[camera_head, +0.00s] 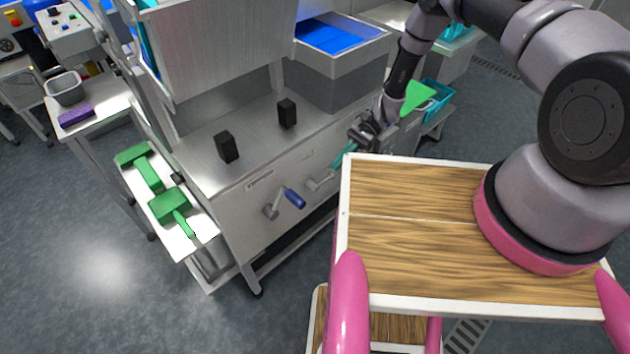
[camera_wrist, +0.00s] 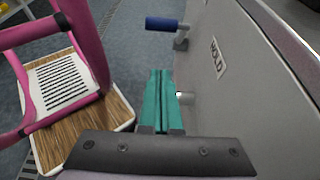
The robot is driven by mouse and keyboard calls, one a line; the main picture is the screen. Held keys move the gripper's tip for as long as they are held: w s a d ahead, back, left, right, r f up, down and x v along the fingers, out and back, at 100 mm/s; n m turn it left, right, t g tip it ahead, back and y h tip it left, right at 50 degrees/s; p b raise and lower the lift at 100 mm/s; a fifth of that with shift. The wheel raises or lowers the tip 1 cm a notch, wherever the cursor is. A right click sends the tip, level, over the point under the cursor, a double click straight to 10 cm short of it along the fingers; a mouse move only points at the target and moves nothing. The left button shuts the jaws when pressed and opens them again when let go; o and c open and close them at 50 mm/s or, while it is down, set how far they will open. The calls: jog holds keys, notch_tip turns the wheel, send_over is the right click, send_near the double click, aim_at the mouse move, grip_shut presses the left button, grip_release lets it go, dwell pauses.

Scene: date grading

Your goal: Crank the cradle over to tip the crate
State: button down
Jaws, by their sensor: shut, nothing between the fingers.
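A crank with a blue handle (camera_head: 294,198) juts from the front panel of the metal machine; the blue handle also shows in the wrist view (camera_wrist: 162,23). A second, pale lever (camera_head: 319,184) is on the same panel to its right. My gripper (camera_head: 344,158) is by the front panel, its teal fingers shut and empty. In the wrist view the fingers (camera_wrist: 160,92) are beside the pale lever's end (camera_wrist: 184,98); I cannot tell if they touch. The blue handle is apart from them. I cannot identify the cradle or crate for certain; a large tilted metal panel (camera_head: 215,40) stands above the worktop.
Two black blocks (camera_head: 227,147) (camera_head: 287,113) stand on the metal worktop. A grey bin with a blue inside (camera_head: 343,36) is behind. Green tools (camera_head: 168,206) lie on a low left shelf. The panel carries a HOLD label (camera_wrist: 217,57). My wooden-topped base is close on the right.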

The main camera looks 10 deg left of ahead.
jog(key=r+x, duration=0.2)
jog(key=x, duration=1)
jog(key=shift+s+a+r, duration=0.2)
jog(key=shift+s+a, duration=0.4)
jog(key=shift+s, duration=0.05)
jog(key=shift+r, duration=0.15)
